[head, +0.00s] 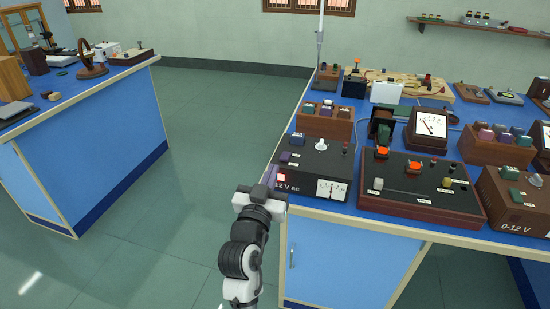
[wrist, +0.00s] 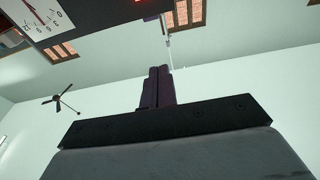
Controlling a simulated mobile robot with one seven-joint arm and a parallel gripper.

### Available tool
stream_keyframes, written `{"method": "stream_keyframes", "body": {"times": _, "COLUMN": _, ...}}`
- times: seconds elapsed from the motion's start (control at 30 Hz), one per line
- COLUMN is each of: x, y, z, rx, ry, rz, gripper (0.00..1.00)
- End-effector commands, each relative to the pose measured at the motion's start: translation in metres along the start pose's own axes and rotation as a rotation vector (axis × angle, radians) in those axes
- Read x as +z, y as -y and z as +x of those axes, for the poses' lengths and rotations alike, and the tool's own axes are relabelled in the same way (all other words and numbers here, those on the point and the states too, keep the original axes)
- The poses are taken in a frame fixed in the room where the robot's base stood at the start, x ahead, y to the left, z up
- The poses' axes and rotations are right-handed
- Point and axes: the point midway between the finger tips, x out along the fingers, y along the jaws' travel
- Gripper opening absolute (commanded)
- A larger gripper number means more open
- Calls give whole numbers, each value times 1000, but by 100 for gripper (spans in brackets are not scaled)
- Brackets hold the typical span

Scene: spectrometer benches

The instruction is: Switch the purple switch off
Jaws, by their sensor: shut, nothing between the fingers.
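I cannot tell the purple switch's on or off position. My gripper (head: 271,174) is at the box's front left corner, in front of and lower than the purple switch. Its fingers are together and empty, and they also show in the wrist view (wrist: 157,72). The wrist view looks up past the fingers at the box's dark underside edge, a white dial and a red light; the switch is not clear there.
A wooden block (head: 325,125) with switches is behind. Open floor (head: 180,200) lies left of the bench.

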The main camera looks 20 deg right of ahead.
Motion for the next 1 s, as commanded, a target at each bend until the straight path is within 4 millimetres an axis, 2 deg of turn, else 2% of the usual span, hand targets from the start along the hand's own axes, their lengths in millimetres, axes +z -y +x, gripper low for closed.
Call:
{"method": "stream_keyframes", "body": {"times": 0.37, "x": -1, "y": 0, "z": 4, "rx": -1, "ry": -1, "rz": 0, "gripper": 0}}
{"method": "stream_keyframes", "body": {"times": 0.57, "x": -4, "y": 0, "z": 33, "rx": 1, "ry": -1, "rz": 0, "gripper": 0}}
{"method": "stream_keyframes", "body": {"times": 0.9, "x": -4, "y": 0, "z": 105, "rx": 0, "ry": 0, "rz": 1, "gripper": 0}}
{"method": "stream_keyframes", "body": {"times": 0.93, "x": 8, "y": 1, "z": 99, "rx": -2, "ry": 5, "rz": -1, "gripper": 0}}
{"method": "stream_keyframes", "body": {"times": 1.0, "x": 19, "y": 1, "z": 94, "rx": -2, "ry": 5, "rz": -2, "gripper": 0}}
